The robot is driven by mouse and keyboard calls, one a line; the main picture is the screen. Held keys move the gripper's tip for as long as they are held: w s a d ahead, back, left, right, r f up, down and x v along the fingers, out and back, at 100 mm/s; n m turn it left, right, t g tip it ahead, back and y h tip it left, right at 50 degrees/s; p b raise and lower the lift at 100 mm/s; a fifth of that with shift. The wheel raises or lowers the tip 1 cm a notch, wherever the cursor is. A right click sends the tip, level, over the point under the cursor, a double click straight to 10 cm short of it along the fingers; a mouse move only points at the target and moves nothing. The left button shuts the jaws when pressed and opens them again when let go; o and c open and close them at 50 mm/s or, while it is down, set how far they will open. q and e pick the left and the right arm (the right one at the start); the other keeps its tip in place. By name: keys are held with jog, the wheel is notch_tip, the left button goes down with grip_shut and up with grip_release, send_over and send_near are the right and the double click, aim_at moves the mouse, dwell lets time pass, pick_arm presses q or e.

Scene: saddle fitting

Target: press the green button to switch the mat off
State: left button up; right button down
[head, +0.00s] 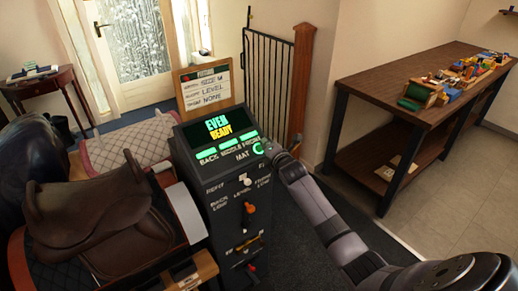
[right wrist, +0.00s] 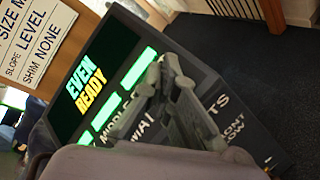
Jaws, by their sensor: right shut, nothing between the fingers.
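The green button (head: 258,148) is a lit ring at the right end of the dark console's sloping top, beside the word MAT. My right gripper (head: 270,148) is shut and empty, its tip right at the button's right edge; I cannot tell whether it touches. In the right wrist view my right gripper (right wrist: 163,70) lies over the console top and hides the button. The console screen (head: 219,127) reads EVEN READY, and it also shows in the right wrist view (right wrist: 90,75). Green lit bars sit below the screen. My left gripper is not in view.
A brown saddle (head: 105,215) stands left of the console (head: 225,195), with a pale quilted pad (head: 125,147) behind it. A sign board (head: 207,88) stands behind the console. A workbench (head: 410,90) with small items is at the right. Knobs stick out of the console's front.

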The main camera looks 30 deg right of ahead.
jog(key=shift+w+f, duration=0.2)
jog(key=shift+f, duration=0.15)
jog(key=shift+w+f+b, duration=0.3)
jog(key=shift+f+b, duration=0.15)
jog(key=shift+b, duration=0.3)
dwell(0.5)
jog(key=shift+s+r+p, duration=0.55)
jog(key=shift+r+p, duration=0.3)
jog(key=shift+p, duration=0.35)
jog(key=s+r+p, duration=0.3)
jog(key=r+p, duration=0.2)
jog(key=p, duration=0.1)
jog(key=shift+s+d+p, duration=0.15)
jog(key=shift+s+p, duration=0.05)
jog(key=shift+p, duration=0.2)
jog(key=shift+w, duration=0.1)
